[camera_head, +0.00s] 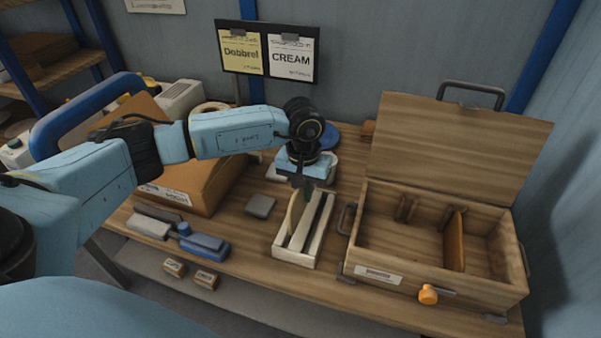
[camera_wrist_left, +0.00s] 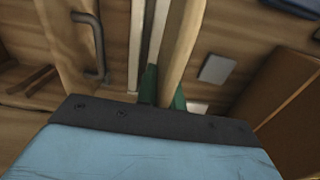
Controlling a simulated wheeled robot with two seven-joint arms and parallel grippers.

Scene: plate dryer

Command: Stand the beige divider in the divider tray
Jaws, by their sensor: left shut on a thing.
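The beige divider (camera_head: 295,212) is a thin board with a curved top edge. My left gripper (camera_head: 303,184) is shut on it, with the hand above pointing down. In the left wrist view the beige divider (camera_wrist_left: 184,45) runs up between the green fingertips (camera_wrist_left: 164,92). The divider tray (camera_head: 296,256) is a narrow cream tray with long slots, on the table in front of the hand. The divider stands on edge over the tray's left part; whether its lower edge rests in a slot is hidden. My right gripper is not in view.
An open wooden box (camera_head: 385,275) with an orange knob (camera_head: 428,294) stands close to the tray's right. A cardboard box (camera_head: 195,185), a blue block (camera_head: 205,245) and a grey pad (camera_head: 260,206) lie to the left. Two small wooden blocks (camera_head: 206,279) sit near the front edge.

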